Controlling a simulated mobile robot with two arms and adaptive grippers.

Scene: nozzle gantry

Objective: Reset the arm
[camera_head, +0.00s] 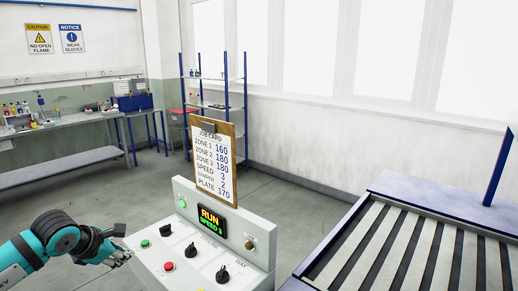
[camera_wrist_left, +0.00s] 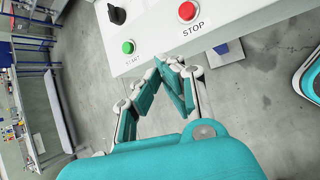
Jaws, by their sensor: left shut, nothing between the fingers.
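My left gripper (camera_head: 122,252) comes in from the left, at the left edge of the control box (camera_head: 240,232). In the left wrist view its fingers (camera_wrist_left: 177,82) are shut and empty, just off the panel (camera_wrist_left: 155,36) and apart from the buttons. The green START button (camera_wrist_left: 128,47) and red STOP button (camera_wrist_left: 187,12) show there. In the head view the green button (camera_head: 145,243) and red button (camera_head: 168,266) sit on the sloping top. The display (camera_head: 211,221) reads RUN, SPEED 3. My right gripper is not in view.
A job card (camera_head: 213,160) on a clipboard stands at the back of the box. Black knobs (camera_head: 190,249) stick up from the panel. A slatted bed (camera_head: 420,250) with a blue frame is at the right. Open floor (camera_head: 150,190) lies behind, with a bench (camera_head: 60,175) at the left.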

